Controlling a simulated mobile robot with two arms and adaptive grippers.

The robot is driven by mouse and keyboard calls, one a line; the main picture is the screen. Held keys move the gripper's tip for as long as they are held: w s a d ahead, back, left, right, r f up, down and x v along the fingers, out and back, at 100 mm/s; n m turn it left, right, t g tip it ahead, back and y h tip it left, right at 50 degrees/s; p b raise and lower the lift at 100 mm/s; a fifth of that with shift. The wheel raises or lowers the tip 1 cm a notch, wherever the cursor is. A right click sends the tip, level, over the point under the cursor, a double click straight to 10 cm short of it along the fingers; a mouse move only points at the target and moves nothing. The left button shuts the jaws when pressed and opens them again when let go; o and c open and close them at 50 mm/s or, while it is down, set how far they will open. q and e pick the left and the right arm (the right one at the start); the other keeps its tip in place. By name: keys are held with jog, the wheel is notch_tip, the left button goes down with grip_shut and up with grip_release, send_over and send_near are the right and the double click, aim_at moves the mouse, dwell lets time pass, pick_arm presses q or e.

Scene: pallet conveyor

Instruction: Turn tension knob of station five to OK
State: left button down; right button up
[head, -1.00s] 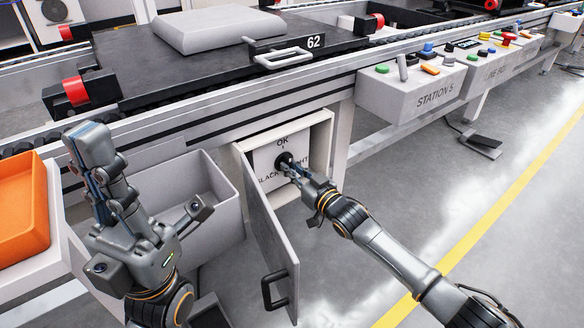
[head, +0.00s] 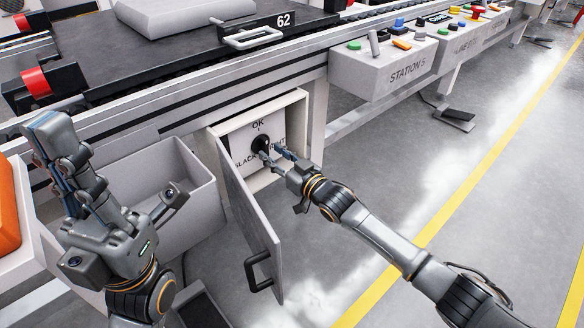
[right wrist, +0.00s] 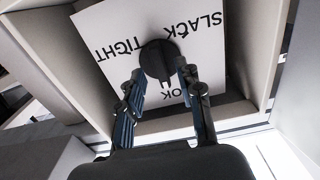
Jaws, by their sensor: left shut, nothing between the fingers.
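The black tension knob (head: 260,143) sits on a white plate (head: 243,137) in an open box under the conveyor. In the right wrist view, the knob (right wrist: 157,60) is round, and its narrow tab points toward the OK label. SLACK and TIGHT are the other labels. My right gripper (head: 272,157) is open in front of the knob. In the right wrist view, its fingers (right wrist: 160,78) are spread on either side of the knob and hold nothing; whether one touches it I cannot tell. My left gripper (head: 48,125) is shut and empty, raised at the left.
The box's grey door (head: 250,225) hangs open below my right gripper. The STATION 5 button box (head: 385,72) is up right.

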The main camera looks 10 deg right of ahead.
jog(key=v, duration=0.9)
jog(key=shift+s+d, duration=0.25)
jog(key=shift+s, duration=0.05)
